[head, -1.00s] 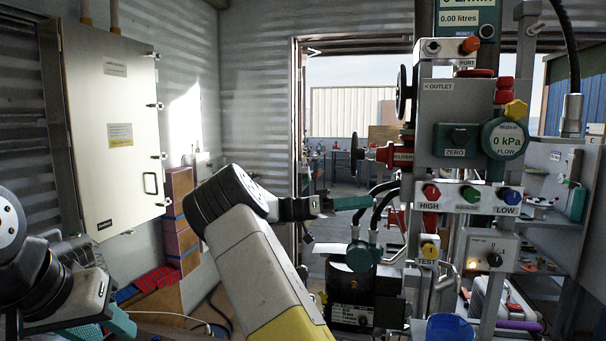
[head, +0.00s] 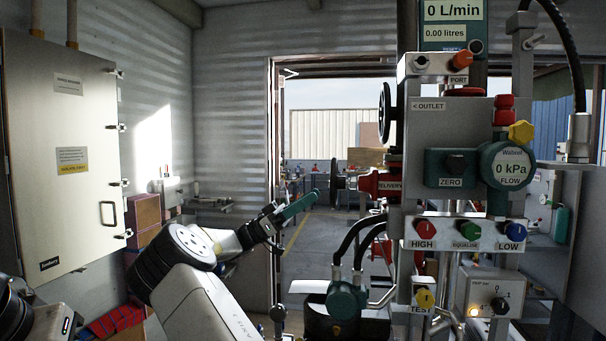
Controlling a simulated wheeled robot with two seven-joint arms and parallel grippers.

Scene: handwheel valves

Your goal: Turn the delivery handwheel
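The delivery handwheel (head: 337,184) is a dark wheel seen nearly edge-on. It sits at the left end of the red valve body (head: 371,184) labelled DELIVERY, on the left side of the grey panel. My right gripper (head: 313,194), with teal fingers, is just left of the handwheel in the picture, pointing up and right. A small gap shows between its tips and the wheel, and nothing shows in it. The fingers overlap from this angle, so their opening is unclear. My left gripper is out of view; only part of that arm shows at lower left.
A second dark handwheel (head: 384,115) stands above, near the OUTLET label. Black hoses (head: 350,240) curve below the delivery valve to a dark pump unit. The panel carries several knobs and a gauge (head: 506,166) reading 0 kPa. A cabinet (head: 70,150) hangs at left.

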